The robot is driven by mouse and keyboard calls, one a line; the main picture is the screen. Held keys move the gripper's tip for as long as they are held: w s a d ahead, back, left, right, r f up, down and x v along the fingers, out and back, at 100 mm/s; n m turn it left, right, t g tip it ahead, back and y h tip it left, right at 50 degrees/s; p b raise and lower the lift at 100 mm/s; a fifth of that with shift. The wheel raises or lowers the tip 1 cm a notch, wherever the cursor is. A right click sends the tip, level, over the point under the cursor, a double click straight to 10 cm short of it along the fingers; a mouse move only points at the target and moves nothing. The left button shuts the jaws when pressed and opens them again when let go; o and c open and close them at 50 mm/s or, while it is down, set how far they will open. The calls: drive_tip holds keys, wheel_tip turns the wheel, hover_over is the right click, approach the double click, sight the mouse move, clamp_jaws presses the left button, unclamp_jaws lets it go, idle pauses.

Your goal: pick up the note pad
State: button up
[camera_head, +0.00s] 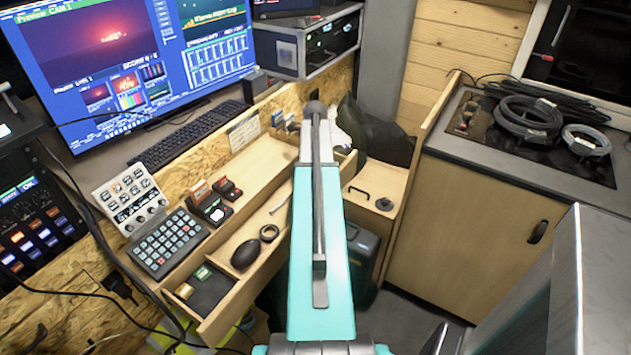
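I cannot make out a note pad with certainty. A small pale printed card (243,132) stands against the wooden back panel of the desk, but I cannot tell if it is a pad. My turquoise arm reaches up the middle of the head view over the open drawer (238,300) and hides part of the desk and drawer behind it. My gripper is not visible, so its opening and any contact are hidden.
The drawer holds a dark oval object (245,254), a tape roll (269,232) and a dark box (212,290). A keypad (170,244), a white control panel (130,201) and a keyboard (188,135) occupy the desk. Coiled cables (527,117) lie on the right counter.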

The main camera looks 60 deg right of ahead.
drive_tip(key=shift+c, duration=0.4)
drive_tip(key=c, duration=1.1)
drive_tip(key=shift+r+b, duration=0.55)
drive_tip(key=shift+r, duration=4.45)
